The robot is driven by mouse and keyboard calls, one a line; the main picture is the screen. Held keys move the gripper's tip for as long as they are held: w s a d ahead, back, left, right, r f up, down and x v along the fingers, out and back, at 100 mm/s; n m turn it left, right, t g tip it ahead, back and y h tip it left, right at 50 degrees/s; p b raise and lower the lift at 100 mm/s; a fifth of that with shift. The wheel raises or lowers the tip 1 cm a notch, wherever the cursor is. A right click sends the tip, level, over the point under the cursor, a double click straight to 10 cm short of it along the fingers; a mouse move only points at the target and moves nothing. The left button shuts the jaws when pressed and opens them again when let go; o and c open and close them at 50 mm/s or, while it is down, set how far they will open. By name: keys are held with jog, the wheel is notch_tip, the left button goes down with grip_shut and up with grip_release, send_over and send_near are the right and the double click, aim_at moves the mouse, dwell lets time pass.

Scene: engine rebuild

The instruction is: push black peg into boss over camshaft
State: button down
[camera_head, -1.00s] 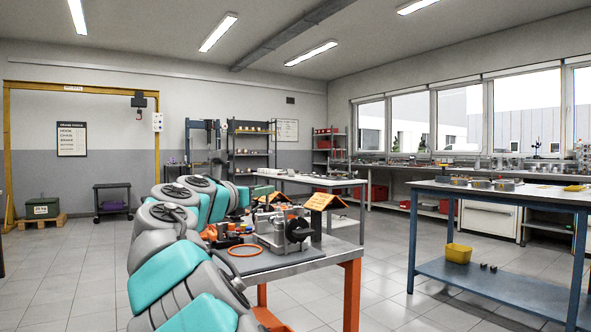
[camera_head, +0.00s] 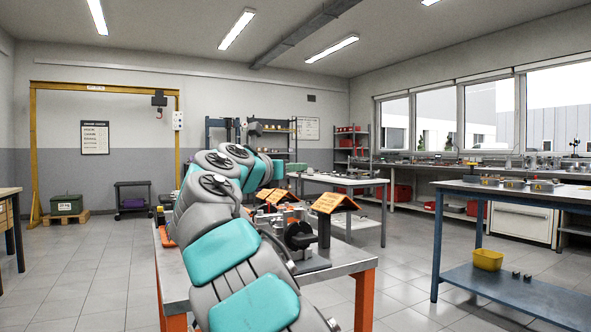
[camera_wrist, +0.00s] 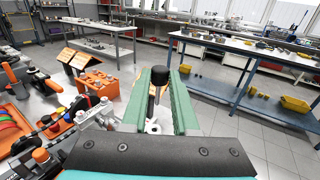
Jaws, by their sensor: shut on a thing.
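My gripper (camera_wrist: 159,98) has two green fingers, closed on a black peg (camera_wrist: 158,78) with a rounded, wider top, in the wrist view. The peg stands upright between the fingers. In the head view my gripper (camera_head: 297,168) is a small green shape at the arm's far end, above the table's far side; the peg is too small to tell there. A grey metal engine assembly with a black disc (camera_head: 299,235) sits on the orange-legged table, partly hidden by my arm. I cannot make out the boss or the camshaft for certain.
The blue bench (camera_head: 500,190) with a yellow bin (camera_head: 488,259) stands to the right, across clear floor.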

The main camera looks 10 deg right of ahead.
jog(key=shift+f+b, duration=2.45)
jog(key=shift+b, duration=0.6)
jog(key=shift+a+r+p, duration=0.1)
jog(key=shift+a+p, duration=0.05)
jog(key=shift+p, duration=0.35)
jog(key=shift+s+p, duration=0.1)
jog(key=shift+p, duration=0.8)
jog(key=shift+f+b, duration=0.45)
jog(key=shift+f, duration=1.75)
dwell(0.6)
jog(key=c, duration=0.9)
grip_release()
